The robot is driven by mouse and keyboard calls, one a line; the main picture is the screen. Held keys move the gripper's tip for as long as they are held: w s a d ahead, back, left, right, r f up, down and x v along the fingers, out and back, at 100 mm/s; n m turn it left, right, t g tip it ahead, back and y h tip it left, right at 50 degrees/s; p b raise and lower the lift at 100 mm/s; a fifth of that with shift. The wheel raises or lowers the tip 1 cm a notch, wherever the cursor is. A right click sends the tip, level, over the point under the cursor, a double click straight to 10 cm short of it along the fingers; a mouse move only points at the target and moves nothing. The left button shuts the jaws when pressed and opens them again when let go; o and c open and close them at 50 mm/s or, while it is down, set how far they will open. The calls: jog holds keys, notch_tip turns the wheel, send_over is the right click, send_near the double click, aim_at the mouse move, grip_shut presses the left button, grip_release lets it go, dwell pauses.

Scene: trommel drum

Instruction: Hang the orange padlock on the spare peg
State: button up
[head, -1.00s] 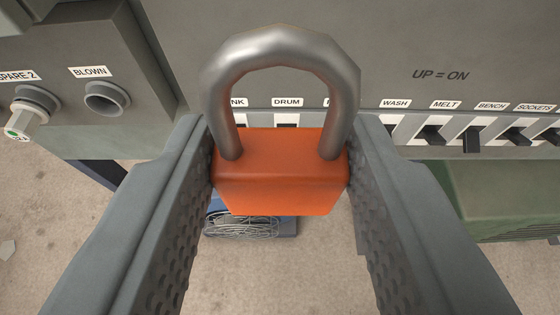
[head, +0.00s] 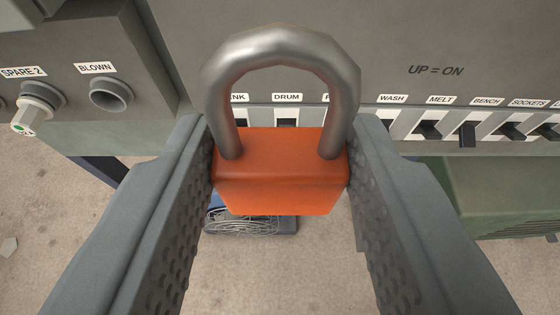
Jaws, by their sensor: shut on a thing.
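The orange padlock (head: 281,172) is in the middle of the head view, with its grey metal shackle (head: 281,42) pointing up and looking closed. My gripper (head: 281,180) is shut on the padlock's body, one ridged finger on each side. The padlock is held in front of the grey switch panel, apart from it as far as I can see. It hides part of the panel's labels and switches. No spare peg that I can identify shows in this view.
The switch panel (head: 390,60) has a row of labelled black switches (head: 468,135). At left, a grey box (head: 100,35) carries round sockets labelled SPARE 2 (head: 40,95) and BLOWN (head: 110,94). A tray with coiled wire (head: 245,222) lies below, and a green box (head: 500,195) stands at right.

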aim_at(279, 199)
jog(key=shift+r, duration=0.2)
jog(key=shift+s, duration=0.6)
jog(key=shift+s, duration=1.8)
jog(key=shift+s, duration=2.85)
jog(key=shift+d, duration=0.1)
